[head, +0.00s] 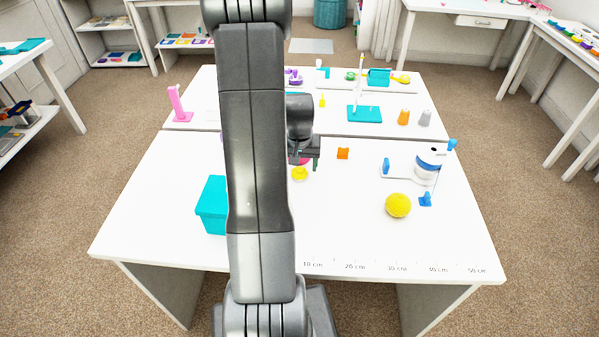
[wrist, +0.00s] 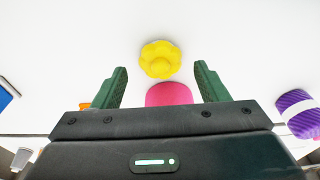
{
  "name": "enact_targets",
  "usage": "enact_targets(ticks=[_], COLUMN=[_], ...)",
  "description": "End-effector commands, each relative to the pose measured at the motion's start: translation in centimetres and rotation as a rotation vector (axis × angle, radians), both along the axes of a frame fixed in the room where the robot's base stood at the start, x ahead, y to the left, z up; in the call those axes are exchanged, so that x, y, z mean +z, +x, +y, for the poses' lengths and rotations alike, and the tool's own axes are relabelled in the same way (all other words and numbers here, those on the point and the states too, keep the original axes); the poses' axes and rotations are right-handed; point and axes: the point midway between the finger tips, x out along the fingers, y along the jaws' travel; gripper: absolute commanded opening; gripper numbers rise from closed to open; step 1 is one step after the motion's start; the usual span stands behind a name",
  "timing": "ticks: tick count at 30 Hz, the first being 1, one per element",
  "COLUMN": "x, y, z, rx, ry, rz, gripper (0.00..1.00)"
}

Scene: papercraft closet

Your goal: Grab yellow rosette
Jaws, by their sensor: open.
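The yellow rosette (head: 300,173) lies on the white table, just to the right of my arm in the head view. In the wrist view the yellow rosette (wrist: 160,59) has a scalloped edge and a round raised middle. My gripper (wrist: 160,80) is open, with its green fingers apart on either side of the line to the rosette. The rosette is just beyond the fingertips and is not held. A pink object (wrist: 169,94) sits between the fingers, nearer the palm, partly hidden by my gripper. In the head view my gripper (head: 308,160) is partly hidden by my arm.
A teal box (head: 211,206) stands left of my arm. A yellow ball (head: 398,205) and a blue and white roll (head: 428,165) are at the right. An orange piece (head: 343,153) is right of my gripper. A purple striped roll (wrist: 299,113) shows in the wrist view.

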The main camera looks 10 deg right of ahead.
Motion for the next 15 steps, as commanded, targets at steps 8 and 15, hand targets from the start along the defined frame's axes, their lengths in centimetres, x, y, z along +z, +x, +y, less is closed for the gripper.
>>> enact_targets(ticks=[8, 15], x=[-1.55, -1.54], y=[0.30, 0.30], z=[-0.02, -0.02], rx=[0.001, 0.000], ry=[-0.001, -0.001], rz=[-0.002, -0.002], gripper=[0.67, 0.52])
